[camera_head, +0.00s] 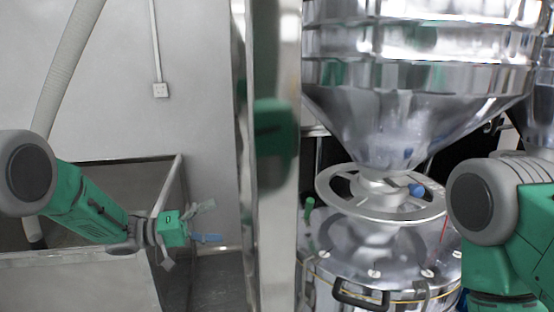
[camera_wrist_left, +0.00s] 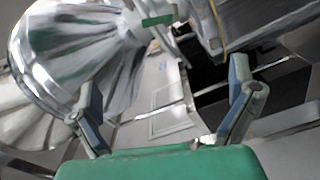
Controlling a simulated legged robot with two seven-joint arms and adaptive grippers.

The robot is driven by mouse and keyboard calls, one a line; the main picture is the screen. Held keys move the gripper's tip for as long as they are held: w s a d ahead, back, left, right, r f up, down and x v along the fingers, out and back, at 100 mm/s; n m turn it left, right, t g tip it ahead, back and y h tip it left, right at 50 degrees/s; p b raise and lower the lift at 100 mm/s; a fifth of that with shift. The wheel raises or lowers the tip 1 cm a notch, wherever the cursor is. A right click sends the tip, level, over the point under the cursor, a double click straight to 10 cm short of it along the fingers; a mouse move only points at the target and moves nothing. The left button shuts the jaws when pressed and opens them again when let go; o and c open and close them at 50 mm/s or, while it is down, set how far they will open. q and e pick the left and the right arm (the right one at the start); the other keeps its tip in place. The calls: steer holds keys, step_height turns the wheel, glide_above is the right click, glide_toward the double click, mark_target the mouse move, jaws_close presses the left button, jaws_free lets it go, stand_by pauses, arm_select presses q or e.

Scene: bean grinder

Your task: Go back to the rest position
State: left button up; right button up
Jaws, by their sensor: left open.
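My left gripper (camera_head: 207,222) comes in from the left in the head view. It is open and empty, in front of the grey wall and beside the grey bin. In the left wrist view its two fingers (camera_wrist_left: 168,110) stand wide apart with nothing between them. Part of my right arm shows at the right edge of the head view; its gripper is out of the picture.
A steel funnel hopper (camera_head: 415,110) with a ring-shaped handwheel (camera_head: 335,203) stands right of centre, above a steel drum lid (camera_head: 385,262). A shiny upright steel column (camera_head: 277,220) stands between the left gripper and the hopper. A grey open bin (camera_head: 90,285) is at the left.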

arm_select(q)
steer(key=s+a+f+n+t+y+b, duration=0.15)
steer(key=s+f+y, duration=0.3)
steer(key=f, duration=0.55)
steer(key=s+a+f+n+t+y+b, duration=0.1)
steer(key=s+a+f+y+b, duration=0.3)
steer(key=f, duration=0.6)
steer(key=s+f+n+t+y+b, duration=0.1)
steer(key=s+f+t+y, duration=0.3)
steer(key=f, duration=0.6)
steer(key=s+a+f+m+g+y+b, duration=0.1)
steer(key=s+a+f+g, duration=0.2)
steer(key=s, duration=0.7)
steer(key=s+a+f+m+g+y+b, duration=0.1)
steer(key=s+a+f+g+y, duration=0.1)
steer(key=s, duration=0.8)
steer(key=s+a+f+m+g+y+b, duration=0.1)
steer(key=s+a+f+g, duration=0.3)
steer(key=s, duration=0.7)
steer(key=shift+g+y+b, duration=0.45)
steer(key=shift+g+y, duration=0.2)
arm_select(e)
step_height(320, 180, down, 10)
steer(key=shift+a+f, duration=0.2)
steer(key=shift+a, duration=0.15)
arm_select(q)
steer(key=shift+d, duration=0.2)
arm_select(e)
steer(key=shift+d+f, duration=0.1)
steer(key=shift+d, duration=0.2)
